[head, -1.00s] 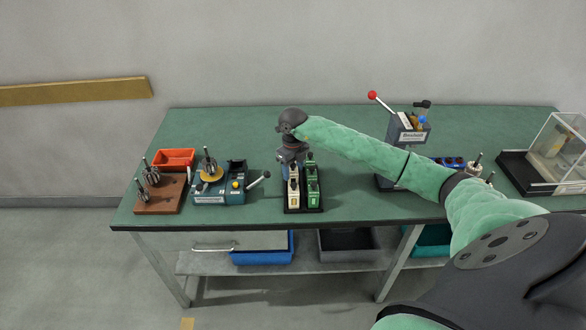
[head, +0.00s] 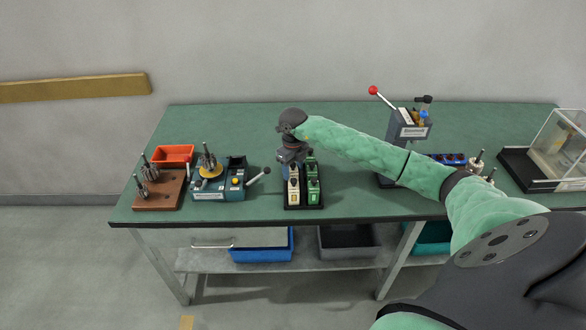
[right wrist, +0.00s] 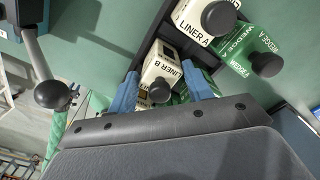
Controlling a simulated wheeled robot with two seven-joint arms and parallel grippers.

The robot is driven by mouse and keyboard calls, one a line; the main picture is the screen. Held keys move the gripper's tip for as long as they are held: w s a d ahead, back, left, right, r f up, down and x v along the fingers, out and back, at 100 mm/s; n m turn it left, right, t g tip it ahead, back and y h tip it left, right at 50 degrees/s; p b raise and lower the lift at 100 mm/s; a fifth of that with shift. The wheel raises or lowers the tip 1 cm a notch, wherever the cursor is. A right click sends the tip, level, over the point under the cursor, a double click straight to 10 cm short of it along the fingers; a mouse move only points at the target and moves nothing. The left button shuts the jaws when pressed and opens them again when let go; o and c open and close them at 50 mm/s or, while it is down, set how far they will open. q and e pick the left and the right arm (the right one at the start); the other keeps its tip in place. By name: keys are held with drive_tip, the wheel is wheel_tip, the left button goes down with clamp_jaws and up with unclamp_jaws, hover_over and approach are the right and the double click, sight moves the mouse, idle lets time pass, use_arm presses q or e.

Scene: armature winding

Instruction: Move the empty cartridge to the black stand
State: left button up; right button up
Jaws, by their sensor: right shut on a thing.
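A black stand (head: 305,207) sits near the table's front edge with several cartridges in it. My right gripper (head: 288,170) reaches down at the stand's rear left. Its blue fingers (right wrist: 163,92) are shut on LINER B, one on each side. LINER B looks to be still among the others. I cannot tell which cartridge is empty. My left gripper is out of view.
Left of the stand are a winding device (head: 218,190) with a lever, a brown block (head: 160,192) with armatures and an orange bin (head: 174,155). A red-knobbed press (head: 408,133) and a clear case (head: 560,150) stand right. The table's back left is clear.

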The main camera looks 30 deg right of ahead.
drive_tip(key=o, duration=1.1)
drive_tip(key=shift+r+p, duration=0.6)
drive_tip(key=shift+r, duration=1.65)
